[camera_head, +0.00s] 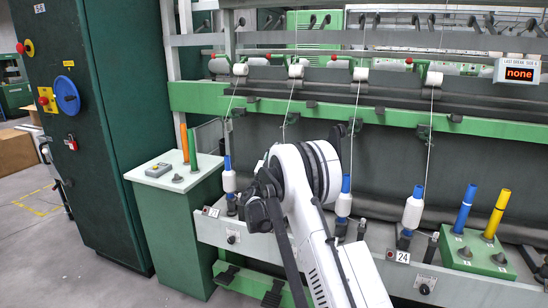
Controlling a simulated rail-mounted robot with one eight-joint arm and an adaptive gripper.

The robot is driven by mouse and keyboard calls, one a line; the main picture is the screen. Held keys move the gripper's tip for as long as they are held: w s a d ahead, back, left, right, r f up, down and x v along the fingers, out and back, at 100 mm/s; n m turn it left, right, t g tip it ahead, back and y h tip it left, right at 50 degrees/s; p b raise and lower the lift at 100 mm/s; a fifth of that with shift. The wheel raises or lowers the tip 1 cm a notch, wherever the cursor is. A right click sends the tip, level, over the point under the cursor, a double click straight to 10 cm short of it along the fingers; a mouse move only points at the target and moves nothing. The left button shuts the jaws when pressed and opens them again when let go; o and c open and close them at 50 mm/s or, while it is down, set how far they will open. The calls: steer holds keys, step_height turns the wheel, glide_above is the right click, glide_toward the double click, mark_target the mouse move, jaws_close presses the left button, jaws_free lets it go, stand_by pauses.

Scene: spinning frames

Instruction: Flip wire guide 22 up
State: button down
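The green rail (345,115) of the spinning frame carries small dark wire guides on its front. By counting back from the number plate 24 (402,257), the guide in position 22 (291,118) is the second from the left, just above my arm. A thread runs down to it from a white roller (296,71). It is too small to tell whether it is up or down. My white arm covers the bobbin place below it. A dark part, perhaps of my gripper (339,131), sticks out behind the wrist; its fingers are hidden.
White bobbins on blue tubes stand left (229,181), middle (343,204) and right (414,208). A green box (474,252) with blue and yellow tubes is at the right. A green cabinet (178,225) stands left. The display (517,72) reads "none".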

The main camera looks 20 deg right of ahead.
steer(key=shift+w+d+r, duration=0.15)
steer(key=shift+d+r, duration=0.2)
steer(key=shift+r, duration=0.6)
steer(key=shift+w+d+r, duration=0.1)
steer(key=shift+d+r, duration=0.2)
steer(key=shift+r, duration=0.6)
steer(key=shift+w+d+r, duration=0.15)
steer(key=shift+d+r, duration=0.2)
steer(key=shift+r, duration=0.6)
steer(key=shift+r, duration=0.1)
